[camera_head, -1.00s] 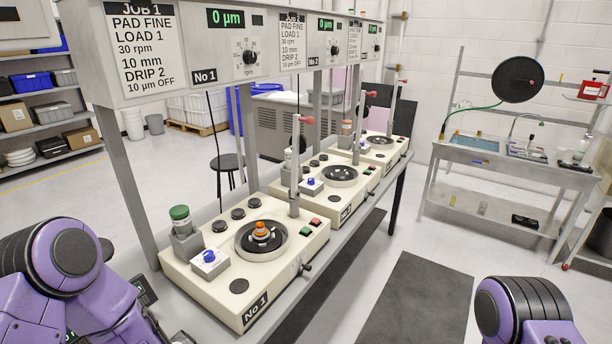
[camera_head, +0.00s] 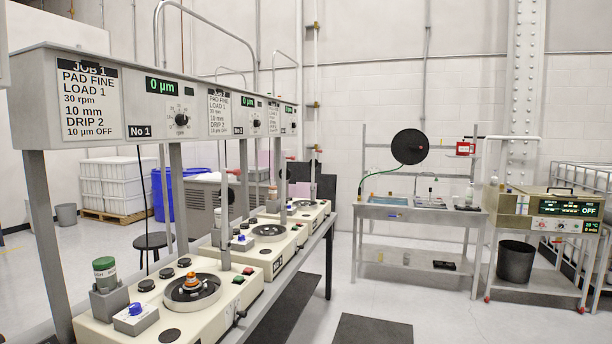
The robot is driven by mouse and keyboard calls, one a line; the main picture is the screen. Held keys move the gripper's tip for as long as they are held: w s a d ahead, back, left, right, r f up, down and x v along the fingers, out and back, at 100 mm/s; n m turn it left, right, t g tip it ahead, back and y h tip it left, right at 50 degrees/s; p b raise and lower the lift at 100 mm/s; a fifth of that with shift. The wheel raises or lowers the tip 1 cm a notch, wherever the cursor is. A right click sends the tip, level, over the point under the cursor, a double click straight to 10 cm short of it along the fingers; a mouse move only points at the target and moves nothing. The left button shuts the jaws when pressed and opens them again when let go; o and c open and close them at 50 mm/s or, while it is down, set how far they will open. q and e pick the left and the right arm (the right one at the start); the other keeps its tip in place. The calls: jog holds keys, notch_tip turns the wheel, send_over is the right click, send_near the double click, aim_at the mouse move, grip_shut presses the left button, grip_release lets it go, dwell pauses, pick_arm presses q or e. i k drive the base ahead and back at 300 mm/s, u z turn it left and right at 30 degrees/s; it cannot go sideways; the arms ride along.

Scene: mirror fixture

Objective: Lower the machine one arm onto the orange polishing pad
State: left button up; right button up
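Machine one is the nearest cream machine (camera_head: 203,324) on the bench at the lower left, under the panel marked No 1. Its round dark plate (camera_head: 176,296) bears a small orange piece (camera_head: 193,281) at its centre; whether this is the polishing pad or a part on it is too small to tell. Behind the plate an upright grey post (camera_head: 225,232) with a red knob (camera_head: 233,172) near its top stands on the machine; it looks like the arm in a raised position. Neither of my grippers is in view.
A green-capped bottle (camera_head: 105,272) and a blue-knobbed box (camera_head: 135,316) stand on machine one, left of the plate. Two similar machines follow along the bench. An overhead panel (camera_head: 115,100) runs above. Dark mats (camera_head: 371,328) lie on open floor to the right.

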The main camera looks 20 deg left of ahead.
aim_at(227, 194)
jog(key=z, duration=0.6)
jog(key=i, duration=1.2)
jog(key=u, duration=1.15)
jog(key=i, duration=0.55)
jog(key=u, duration=0.6)
